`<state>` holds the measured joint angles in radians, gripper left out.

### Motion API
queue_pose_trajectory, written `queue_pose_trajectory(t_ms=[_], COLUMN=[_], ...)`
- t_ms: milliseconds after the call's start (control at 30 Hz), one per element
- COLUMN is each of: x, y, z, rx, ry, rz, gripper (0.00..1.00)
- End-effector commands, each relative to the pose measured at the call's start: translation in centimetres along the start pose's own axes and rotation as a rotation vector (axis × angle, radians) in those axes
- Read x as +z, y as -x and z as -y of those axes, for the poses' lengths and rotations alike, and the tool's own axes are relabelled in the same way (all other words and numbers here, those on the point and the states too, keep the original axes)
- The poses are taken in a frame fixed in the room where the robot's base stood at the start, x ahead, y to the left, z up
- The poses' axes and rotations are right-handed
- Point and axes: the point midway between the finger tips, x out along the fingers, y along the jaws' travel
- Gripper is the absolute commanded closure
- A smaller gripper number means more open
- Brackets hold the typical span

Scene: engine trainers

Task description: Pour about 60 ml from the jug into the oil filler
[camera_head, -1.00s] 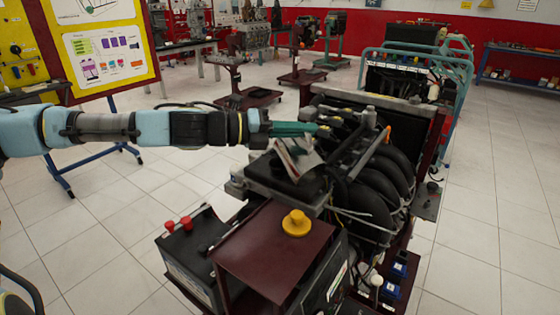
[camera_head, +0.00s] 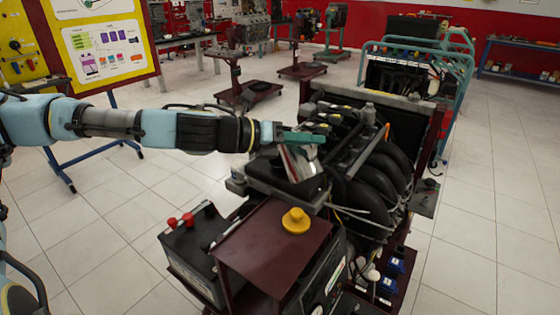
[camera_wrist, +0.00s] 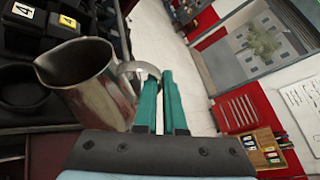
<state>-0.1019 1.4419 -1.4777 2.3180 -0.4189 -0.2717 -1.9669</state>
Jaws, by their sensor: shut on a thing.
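A shiny metal jug (camera_head: 301,162) hangs beneath my gripper (camera_head: 301,138), over the near left part of the engine. In the wrist view the jug (camera_wrist: 95,88) shows its open mouth, with its lip toward the left. My gripper's green fingers (camera_wrist: 160,78) are shut on the jug's handle (camera_wrist: 137,68). A black round opening (camera_wrist: 22,90), perhaps the oil filler, lies left of the lip in the wrist view. I cannot clearly identify the filler in the head view. The liquid in the jug cannot be made out, and no stream shows.
A yellow cap (camera_head: 296,220) sits on the dark red stand top (camera_head: 268,252) in front of the engine. A battery (camera_head: 196,252) with red terminals stands left of it. Black curved intake pipes (camera_head: 375,183) rise right of the jug. Tiled floor is open on both sides.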

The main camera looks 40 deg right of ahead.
Motion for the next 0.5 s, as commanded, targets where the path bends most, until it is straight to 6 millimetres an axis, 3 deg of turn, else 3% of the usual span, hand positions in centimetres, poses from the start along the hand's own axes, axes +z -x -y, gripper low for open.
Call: queue_pose_trajectory(t_ms=[500], x=[-0.79], y=[-0.39], z=[0.82], rx=[0.057], ry=[-0.144], rz=[-0.008], gripper=[1.00])
